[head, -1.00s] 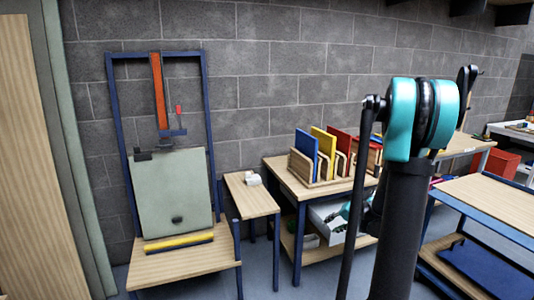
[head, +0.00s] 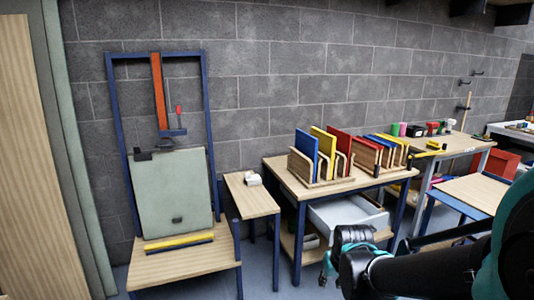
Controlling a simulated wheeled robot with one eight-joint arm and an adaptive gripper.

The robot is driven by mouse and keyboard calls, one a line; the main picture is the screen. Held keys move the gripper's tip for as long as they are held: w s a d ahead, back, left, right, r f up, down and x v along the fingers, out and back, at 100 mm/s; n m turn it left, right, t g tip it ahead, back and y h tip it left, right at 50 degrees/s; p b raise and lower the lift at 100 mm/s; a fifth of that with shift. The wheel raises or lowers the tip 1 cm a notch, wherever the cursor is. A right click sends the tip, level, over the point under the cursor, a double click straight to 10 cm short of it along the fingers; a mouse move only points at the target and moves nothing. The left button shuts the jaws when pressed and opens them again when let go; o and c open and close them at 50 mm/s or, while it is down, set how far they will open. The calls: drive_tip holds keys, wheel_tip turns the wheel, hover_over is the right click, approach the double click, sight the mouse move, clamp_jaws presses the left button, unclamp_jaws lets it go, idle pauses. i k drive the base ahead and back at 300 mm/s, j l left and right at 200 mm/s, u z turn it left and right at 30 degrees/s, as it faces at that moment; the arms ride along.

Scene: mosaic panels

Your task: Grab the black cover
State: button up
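I cannot surely pick out a black cover. Dark candidates are a small black block (head: 415,131) on the back table and a small black piece (head: 177,220) low on the pale grey-green panel (head: 170,187). My black and teal arm reaches in from the lower right. Its far end, with what seems to be my gripper (head: 327,270), is low in front of the middle table. The fingers are small and partly hidden, so I cannot tell whether they are open or shut.
The middle table (head: 275,168) bears wooden racks with blue, yellow and red panels. A white drawer or bin (head: 350,214) is beneath it. A narrow wooden table (head: 250,200) stands left of it. A red crate (head: 503,163) is at the far right. Some floor shows between the tables.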

sight(139, 156)
drive_tip(key=z, duration=0.65)
drive_tip(key=u, duration=1.8)
drive_tip(key=i+j, duration=0.15)
drive_tip(key=i, duration=0.2)
drive_tip(key=i+j, duration=0.2)
drive_tip(key=i, duration=0.2)
